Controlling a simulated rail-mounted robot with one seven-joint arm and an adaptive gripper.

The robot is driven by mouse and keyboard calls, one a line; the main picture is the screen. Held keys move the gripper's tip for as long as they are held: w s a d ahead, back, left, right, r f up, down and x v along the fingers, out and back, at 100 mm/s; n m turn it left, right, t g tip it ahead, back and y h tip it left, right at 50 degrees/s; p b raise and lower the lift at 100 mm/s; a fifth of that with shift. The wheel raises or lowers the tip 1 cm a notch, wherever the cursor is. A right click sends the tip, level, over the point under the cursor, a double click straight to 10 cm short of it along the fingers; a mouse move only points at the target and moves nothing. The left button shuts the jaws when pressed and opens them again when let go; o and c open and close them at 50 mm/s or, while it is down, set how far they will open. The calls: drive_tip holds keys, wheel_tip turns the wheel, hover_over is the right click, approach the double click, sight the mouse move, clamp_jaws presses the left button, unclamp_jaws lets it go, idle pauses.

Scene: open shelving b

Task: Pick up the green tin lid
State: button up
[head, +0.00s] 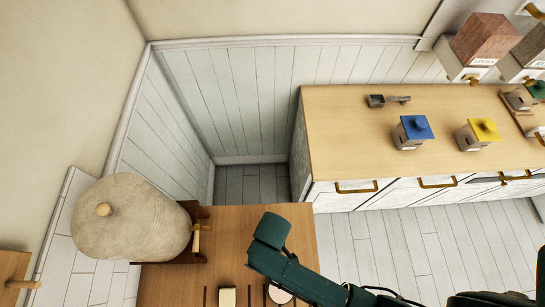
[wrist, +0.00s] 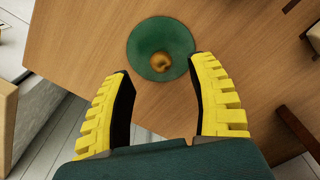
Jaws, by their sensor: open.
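A round green lid (wrist: 160,35) with a small gold knob (wrist: 160,62) lies on the wooden table in the wrist view, just ahead of my fingertips. My gripper (wrist: 163,76) is open, with its yellow fingers spread either side of the lid's near edge and nothing between them. I cannot tell the height of the fingers above the lid. In the head view I cannot make out this lid or my fingers. A small tin with a green top (head: 537,91) stands at the far right of the counter there.
The near wooden table (head: 240,219) holds a large pale rounded sack-like object (head: 135,222) at its left. The far counter (head: 345,135) bears a scoop (head: 388,100), a blue-topped tin (head: 412,132) and a yellow-topped tin (head: 477,134). Dark brown wooden parts (wrist: 298,130) stand right of my gripper.

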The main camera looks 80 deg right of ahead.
wheel_tip(320, 180, down, 4)
drive_tip(key=shift+a+r, duration=0.1)
clamp_jaws()
